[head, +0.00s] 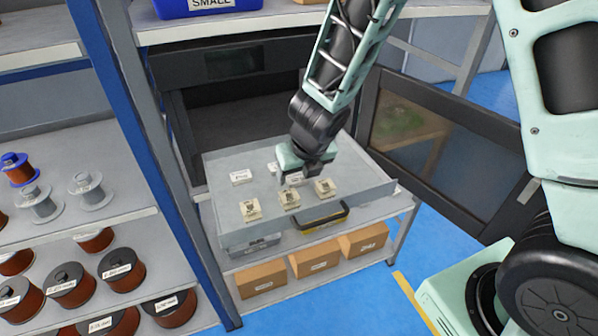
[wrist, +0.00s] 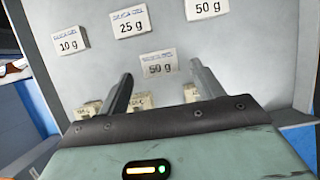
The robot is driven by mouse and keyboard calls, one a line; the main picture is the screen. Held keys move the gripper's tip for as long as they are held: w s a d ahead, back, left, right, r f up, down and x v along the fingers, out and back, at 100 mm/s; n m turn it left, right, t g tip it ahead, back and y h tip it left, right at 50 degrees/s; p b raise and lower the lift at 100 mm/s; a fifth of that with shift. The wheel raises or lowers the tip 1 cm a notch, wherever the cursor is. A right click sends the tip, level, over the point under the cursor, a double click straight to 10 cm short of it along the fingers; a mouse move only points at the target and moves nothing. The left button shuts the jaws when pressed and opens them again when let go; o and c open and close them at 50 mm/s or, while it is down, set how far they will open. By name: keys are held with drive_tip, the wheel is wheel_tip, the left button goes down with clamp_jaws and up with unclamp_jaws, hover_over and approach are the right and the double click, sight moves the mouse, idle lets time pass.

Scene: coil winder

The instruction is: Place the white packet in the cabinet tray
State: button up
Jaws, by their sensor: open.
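The pulled-out grey cabinet tray (head: 222,205) holds several white packets lying flat. In the wrist view they read 10 g (wrist: 69,45), 25 g (wrist: 129,21), 50 g (wrist: 206,8) and a nearer 50 g packet (wrist: 159,64). My gripper (head: 306,180) is over the tray. Its fingers (wrist: 161,71) are apart, and the nearer 50 g packet shows between their tips. Whether this packet touches the tray or the fingers is unclear. In the head view, my gripper partly covers that packet (head: 294,177), and the farther 50 g packet cannot be made out.
Several beige blocks (head: 250,209) stand along the tray's front. The dark cabinet door (head: 407,124) stands open at right. A yellow-and-black case (head: 322,220) and cardboard boxes (head: 262,278) sit below. Shelves of wire spools (head: 70,285) flank the left, behind a blue post (head: 135,140).

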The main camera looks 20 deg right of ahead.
drive_tip(key=s+a+r+m+p, duration=0.2)
drive_tip(key=s+r+m+p, duration=0.4)
drive_tip(key=s+r+m, duration=0.65)
drive_tip(key=s+a+r+m+g, duration=0.2)
drive_tip(key=s+m, duration=0.4)
drive_tip(key=m, duration=0.2)
drive_tip(key=s+a+r+m+g, duration=0.2)
drive_tip(key=s+r+m, duration=0.1)
drive_tip(key=s+m, duration=0.3)
drive_tip(key=shift+m+y, duration=0.3)
drive_tip(key=shift+m, duration=0.55)
drive_tip(key=shift+s+r, duration=0.1)
drive_tip(key=shift+f+b, duration=0.8)
drive_tip(key=shift+b, duration=0.25)
